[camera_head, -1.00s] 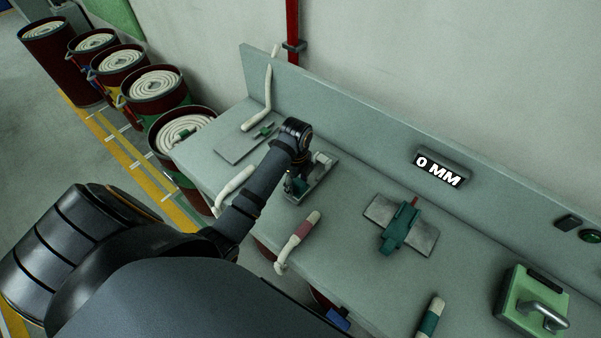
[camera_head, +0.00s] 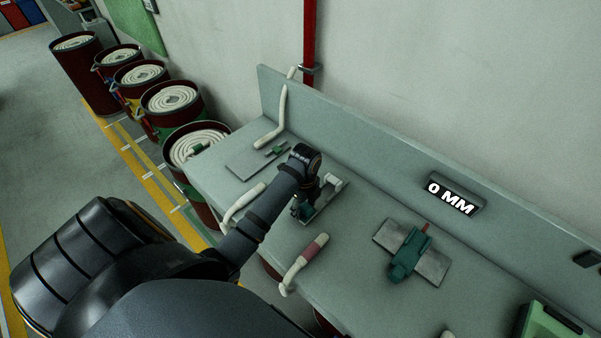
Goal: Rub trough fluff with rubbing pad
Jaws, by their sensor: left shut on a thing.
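My left gripper (camera_head: 307,200) points down over a small metal trough-like fixture (camera_head: 326,202) on the grey-green bench. It is shut on a small dark teal piece (camera_head: 301,210), perhaps the rubbing pad, low at the fixture's left side. My wrist and arm hide part of both. I cannot tell whether the piece touches the trough, and I cannot make out any fluff. My right gripper is not in view.
A "0 MM" display (camera_head: 453,197) is on the back panel. Drums of coiled white rope (camera_head: 170,100) stand left.

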